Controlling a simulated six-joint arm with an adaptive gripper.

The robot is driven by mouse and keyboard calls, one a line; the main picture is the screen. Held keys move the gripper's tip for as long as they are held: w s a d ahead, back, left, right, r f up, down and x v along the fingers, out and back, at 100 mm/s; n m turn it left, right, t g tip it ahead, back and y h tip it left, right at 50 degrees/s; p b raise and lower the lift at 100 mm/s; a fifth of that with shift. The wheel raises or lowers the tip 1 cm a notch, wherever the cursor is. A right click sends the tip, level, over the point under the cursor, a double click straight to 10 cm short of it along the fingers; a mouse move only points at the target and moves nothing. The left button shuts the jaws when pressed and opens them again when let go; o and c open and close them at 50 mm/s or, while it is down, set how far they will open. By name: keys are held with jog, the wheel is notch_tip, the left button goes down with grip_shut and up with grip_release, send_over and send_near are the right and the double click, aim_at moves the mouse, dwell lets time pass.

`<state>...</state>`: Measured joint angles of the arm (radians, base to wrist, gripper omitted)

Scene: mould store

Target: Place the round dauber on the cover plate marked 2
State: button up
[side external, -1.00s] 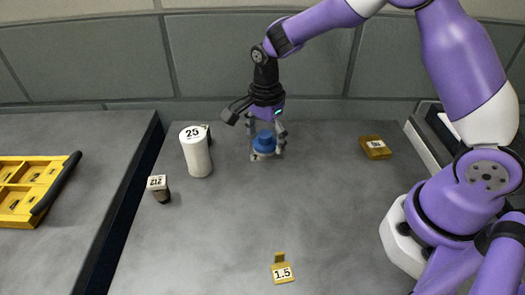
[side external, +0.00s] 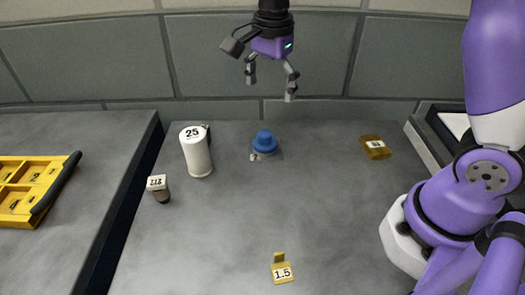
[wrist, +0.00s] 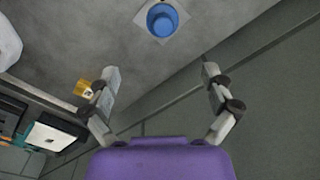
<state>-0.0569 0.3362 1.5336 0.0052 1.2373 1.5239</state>
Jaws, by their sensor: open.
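The blue round dauber (side external: 264,142) stands upright at the back middle of the grey table. In the wrist view the dauber (wrist: 162,19) sits on a pale square plate (wrist: 180,39), with the plate's edges showing around it. A small pale tab (side external: 254,157) of that plate shows at the dauber's front left in the side view; I cannot read its mark. My gripper (side external: 270,86) is open and empty, well above the table and clear of the dauber. Its spread fingers also show in the wrist view (wrist: 160,73).
A white canister marked 25 (side external: 197,155) and a small dark bottle with a white label (side external: 160,189) stand left of the dauber. A yellow 1.5 marker (side external: 282,272) is in front. A yellow tray (side external: 68,180) lies far left.

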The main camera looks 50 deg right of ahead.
jog(key=s+d+r+n+t, duration=0.2)
jog(key=s+n+t, duration=0.3)
jog(key=s+n, duration=0.9)
jog(key=r+n, duration=0.1)
jog(key=n, duration=0.1)
jog(key=shift+s+n, duration=0.4)
